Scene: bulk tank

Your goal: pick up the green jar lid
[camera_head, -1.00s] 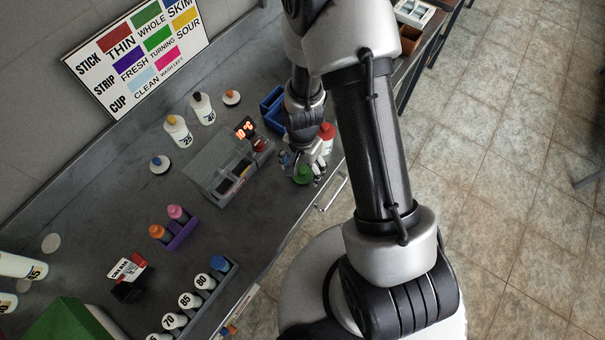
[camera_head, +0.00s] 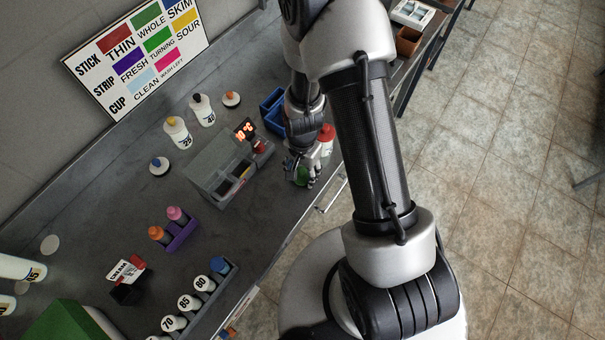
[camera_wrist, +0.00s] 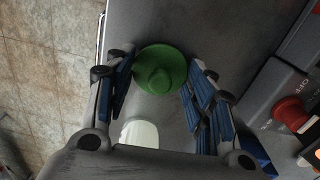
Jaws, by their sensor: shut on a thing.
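The green jar lid (camera_wrist: 160,70) is a round disc with a raised knob, seen from above in the wrist view. It sits between the two blue-padded fingers of my gripper (camera_wrist: 158,80), which is shut on its left and right sides. In the head view the lid (camera_head: 301,175) is partly hidden by my gripper (camera_head: 302,168), low over the bench near its front edge. I cannot tell whether the lid still touches the bench.
A red-capped white bottle (camera_head: 326,143) stands close beside my gripper. A grey box with a lit display (camera_head: 222,170) is to the left, and a blue bin (camera_head: 272,108) is behind. The bench's front edge (camera_head: 292,226) is near.

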